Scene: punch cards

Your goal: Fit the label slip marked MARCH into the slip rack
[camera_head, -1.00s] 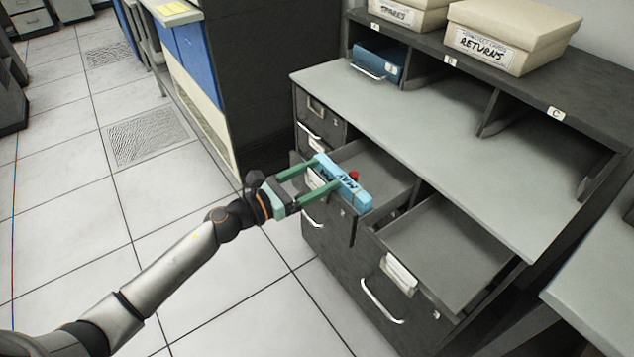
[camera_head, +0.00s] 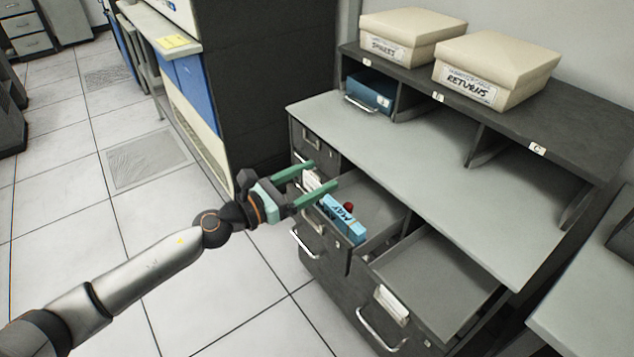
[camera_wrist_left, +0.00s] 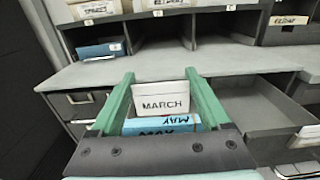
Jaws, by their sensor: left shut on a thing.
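My left gripper (camera_head: 322,174) is over the open upper drawer (camera_head: 372,215). Its green fingers are shut on a white label slip marked MARCH (camera_wrist_left: 161,102), whose lettering faces the wrist camera. The slip spans the gap between the fingers. In the head view the slip is hard to make out. A blue block marked MAY (camera_head: 343,215) is below the fingers and also shows under the slip in the wrist view (camera_wrist_left: 160,125). I cannot clearly identify the slip rack. My right gripper is not in view.
A second open drawer (camera_head: 440,270), apparently empty, is at the lower right. A red knob (camera_head: 349,206) stands by the blue block. The grey cabinet top (camera_head: 430,155) is clear. Boxes marked SPARES (camera_head: 408,36) and RETURNS (camera_head: 495,70) sit on the shelf above.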

